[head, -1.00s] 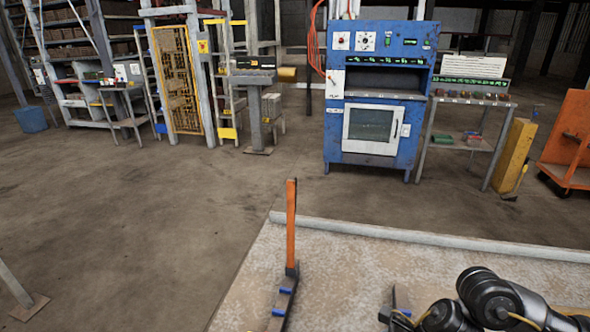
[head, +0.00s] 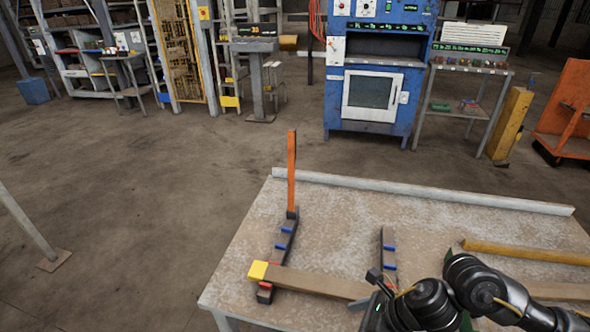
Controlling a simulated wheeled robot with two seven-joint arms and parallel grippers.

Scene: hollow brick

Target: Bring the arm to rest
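My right arm comes in from the lower right over the table. Its black gripper (head: 369,288) is at the right end of a brown bar (head: 318,283) that has a yellow left end (head: 258,270). The fingers are small and partly hidden by the arm, so I cannot tell if they grip the bar. The bar's left part lies across the near end of a dark rail (head: 283,245) with blue pegs and an orange upright (head: 291,170). My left gripper is out of view.
A second dark rail with blue pegs (head: 388,248) stands right of the first. A yellowish bar (head: 525,252) lies on the table (head: 335,220) at the right. A raised pale edge (head: 430,191) runs along the back. Beyond are a blue machine (head: 372,95) and open floor.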

